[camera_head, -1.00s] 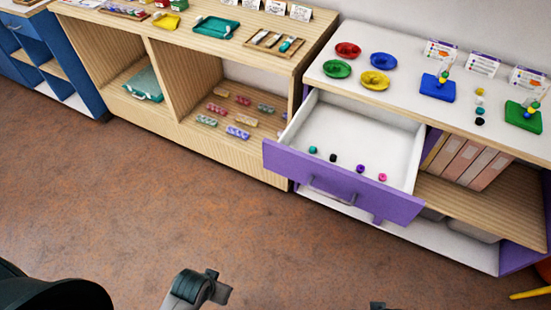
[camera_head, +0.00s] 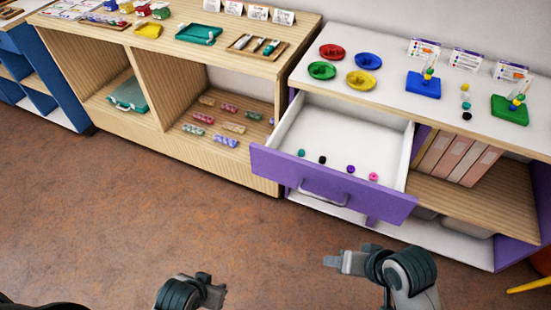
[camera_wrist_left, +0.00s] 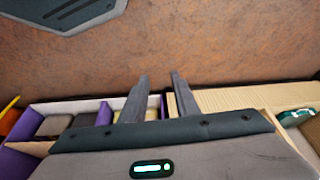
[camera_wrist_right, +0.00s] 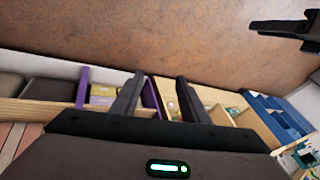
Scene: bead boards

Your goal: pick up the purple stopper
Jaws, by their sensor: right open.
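The purple stopper (camera_head: 350,169) lies in the open drawer (camera_head: 333,191) of the white and purple cabinet, near the drawer's front. It lies between a black stopper (camera_head: 322,160) and a pink stopper (camera_head: 374,177). A teal stopper (camera_head: 301,153) lies farther left. My right gripper (camera_head: 333,262) is in front of and below the drawer, apart from it. Its fingers stand apart and empty in the right wrist view (camera_wrist_right: 160,82). My left gripper (camera_head: 214,290) is low at the bottom of the head view. Its fingers are apart and empty in the left wrist view (camera_wrist_left: 161,80).
The cabinet top (camera_head: 395,106) holds several coloured dishes, a blue board (camera_head: 423,86) and a green board (camera_head: 509,110) with beads, and cards. A wooden shelf unit (camera_head: 230,170) with trays stands to the left. The brown floor (camera_head: 110,220) in front is clear.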

